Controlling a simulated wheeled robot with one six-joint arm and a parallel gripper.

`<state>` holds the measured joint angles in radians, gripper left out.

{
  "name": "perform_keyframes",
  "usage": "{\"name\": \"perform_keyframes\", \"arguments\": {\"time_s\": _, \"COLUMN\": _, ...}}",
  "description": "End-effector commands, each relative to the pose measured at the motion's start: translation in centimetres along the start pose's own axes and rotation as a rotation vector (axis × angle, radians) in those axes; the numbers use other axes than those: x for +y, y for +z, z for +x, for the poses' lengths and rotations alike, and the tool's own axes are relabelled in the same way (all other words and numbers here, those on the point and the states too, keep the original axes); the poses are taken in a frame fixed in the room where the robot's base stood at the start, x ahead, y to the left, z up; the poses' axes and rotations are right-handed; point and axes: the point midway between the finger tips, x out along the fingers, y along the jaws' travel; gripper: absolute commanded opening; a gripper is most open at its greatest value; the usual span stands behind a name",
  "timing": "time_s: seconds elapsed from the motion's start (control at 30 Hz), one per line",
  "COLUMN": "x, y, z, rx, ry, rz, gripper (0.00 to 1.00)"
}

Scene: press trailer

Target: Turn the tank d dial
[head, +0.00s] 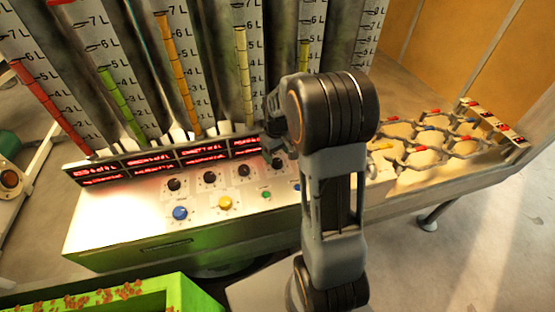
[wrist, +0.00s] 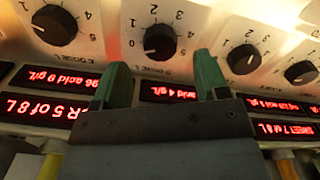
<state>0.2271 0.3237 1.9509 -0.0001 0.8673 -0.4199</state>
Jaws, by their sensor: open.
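The tank d dial appears to be the black round knob (wrist: 160,42) in the middle of the wrist view, with a numbered scale and small dose lettering around it. Contact is not visible. In the head view my gripper (head: 272,147) hangs over the panel's back edge, partly hidden by my arm.
Similar black knobs (wrist: 55,25) (wrist: 244,59) flank the dial closely. Red-lit displays (head: 207,151) run behind them. Measuring tubes (head: 240,75) stand at the back. Blue (head: 180,213), yellow (head: 225,203) and green knobs sit in front. A green crate (head: 180,290) is lower left.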

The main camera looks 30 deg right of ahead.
Motion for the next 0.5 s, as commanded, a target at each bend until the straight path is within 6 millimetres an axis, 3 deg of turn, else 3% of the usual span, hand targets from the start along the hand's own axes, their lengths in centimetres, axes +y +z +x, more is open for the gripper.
{"name": "perform_keyframes", "arguments": {"time_s": 0.2, "x": -0.1, "y": 0.1, "z": 2.7, "rx": -0.003, "ry": -0.001, "rz": 0.0, "gripper": 0.67}}
{"name": "perform_keyframes", "arguments": {"time_s": 0.5, "x": -0.1, "y": 0.0, "z": 3.9, "rx": 0.0, "ry": 0.0, "rz": 0.0, "gripper": 0.67}}
